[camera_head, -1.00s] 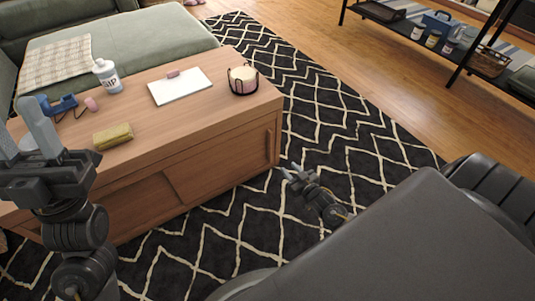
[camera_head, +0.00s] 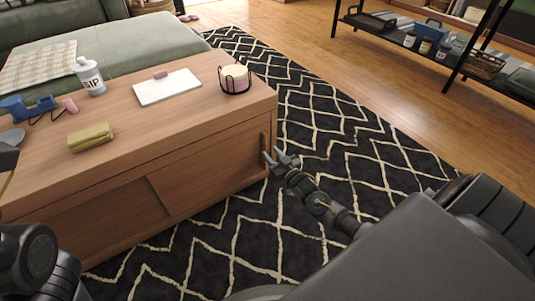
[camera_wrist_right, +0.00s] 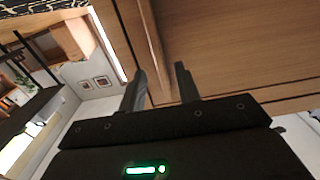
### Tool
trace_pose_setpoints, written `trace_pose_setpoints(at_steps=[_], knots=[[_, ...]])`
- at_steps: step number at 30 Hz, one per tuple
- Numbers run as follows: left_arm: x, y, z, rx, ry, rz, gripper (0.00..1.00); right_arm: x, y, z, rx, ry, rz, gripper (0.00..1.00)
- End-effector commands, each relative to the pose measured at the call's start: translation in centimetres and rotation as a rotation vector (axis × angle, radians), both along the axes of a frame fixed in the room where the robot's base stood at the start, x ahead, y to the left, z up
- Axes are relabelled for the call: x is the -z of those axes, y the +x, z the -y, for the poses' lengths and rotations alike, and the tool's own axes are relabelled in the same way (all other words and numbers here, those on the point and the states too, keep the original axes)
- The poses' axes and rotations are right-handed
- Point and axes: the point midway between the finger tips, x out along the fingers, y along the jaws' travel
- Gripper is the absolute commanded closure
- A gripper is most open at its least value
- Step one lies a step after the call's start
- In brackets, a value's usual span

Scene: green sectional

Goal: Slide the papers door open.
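The wooden coffee table has two front sliding panels. The right door panel (camera_head: 208,170) overlaps the left panel (camera_head: 95,222) near the middle, and no gap into the cabinet shows. I see no label telling which is the papers door. An upright handle (camera_head: 264,146) stands near the table's right end. My right gripper (camera_head: 270,157) is open at this handle. In the right wrist view its two fingers (camera_wrist_right: 161,85) are apart, facing the wood, with a long wooden strip (camera_wrist_right: 148,45) running toward the gap; contact is unclear. Only part of my left gripper shows at the left edge.
The patterned rug (camera_head: 335,140) in front is clear. A black shelf (camera_head: 455,50) stands at right.

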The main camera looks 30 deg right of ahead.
Motion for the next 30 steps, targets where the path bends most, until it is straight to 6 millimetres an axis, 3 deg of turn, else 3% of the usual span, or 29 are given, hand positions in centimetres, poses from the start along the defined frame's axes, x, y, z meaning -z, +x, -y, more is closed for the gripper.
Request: trace_pose_setpoints(at_steps=[7,18,25,30], knots=[[-0.3,-0.4,0.0,0.009,-0.021,0.018,0.64,0.2,2.9,0.0,0.0,-0.001,0.0,0.67],[-0.6,-0.4,0.0,0.01,-0.024,0.021,0.64,0.0,3.4,0.0,0.0,-0.001,-0.001,0.67],[-0.7,-0.5,0.0,0.01,-0.025,0.022,0.64,0.0,3.4,0.0,0.0,-0.001,-0.001,0.97],[-0.6,-0.5,0.0,0.01,-0.025,0.022,0.64,0.0,3.4,0.0,0.0,-0.001,-0.001,1.0]])
